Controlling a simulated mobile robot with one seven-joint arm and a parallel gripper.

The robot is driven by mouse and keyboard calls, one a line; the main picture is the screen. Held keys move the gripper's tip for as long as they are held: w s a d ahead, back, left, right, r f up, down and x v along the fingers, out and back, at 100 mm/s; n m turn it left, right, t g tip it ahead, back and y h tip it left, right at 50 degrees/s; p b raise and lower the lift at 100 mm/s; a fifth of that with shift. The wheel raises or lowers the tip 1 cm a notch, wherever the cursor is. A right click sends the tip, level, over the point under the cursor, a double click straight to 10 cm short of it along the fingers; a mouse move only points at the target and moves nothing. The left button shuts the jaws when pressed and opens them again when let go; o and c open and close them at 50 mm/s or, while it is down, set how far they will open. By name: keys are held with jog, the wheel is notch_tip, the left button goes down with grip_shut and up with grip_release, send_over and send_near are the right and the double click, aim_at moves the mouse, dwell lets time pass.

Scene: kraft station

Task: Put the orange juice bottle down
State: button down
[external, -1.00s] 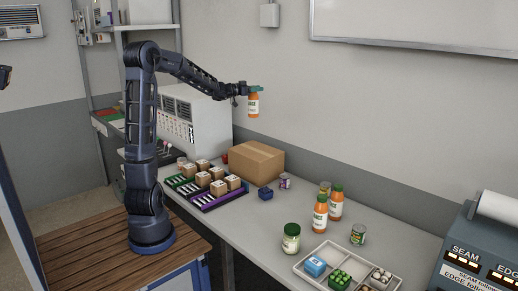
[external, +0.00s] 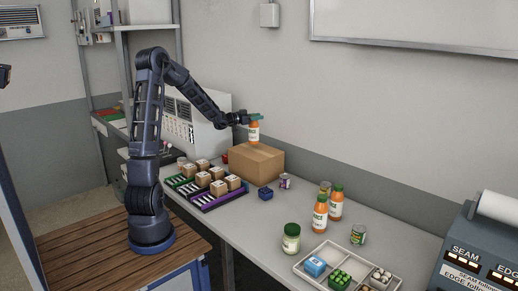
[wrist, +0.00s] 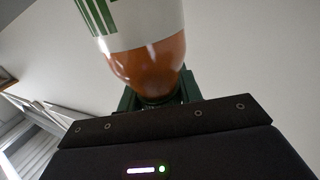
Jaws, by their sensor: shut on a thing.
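My gripper (external: 254,117) is shut on an orange juice bottle (external: 254,131) with a white label. The bottle hangs upright just above the top of the brown cardboard box (external: 252,161), or touches it; I cannot tell which. Two other orange bottles, a front one (external: 320,214) and a rear one (external: 336,203), stand on the table to the right.
Green and purple trays (external: 221,200) with several small boxes lie left of the cardboard box. A blue item (external: 265,194) and a can (external: 285,181) stand before it. A green-lidded jar (external: 291,239), another can (external: 358,235) and a divided tray (external: 302,264) are farther right. The table middle is clear.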

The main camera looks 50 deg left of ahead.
jog(key=shift+f, duration=1.25)
jog(key=c, duration=0.9)
grip_release()
jog(key=shift+f, duration=0.15)
jog(key=shift+c, duration=0.2)
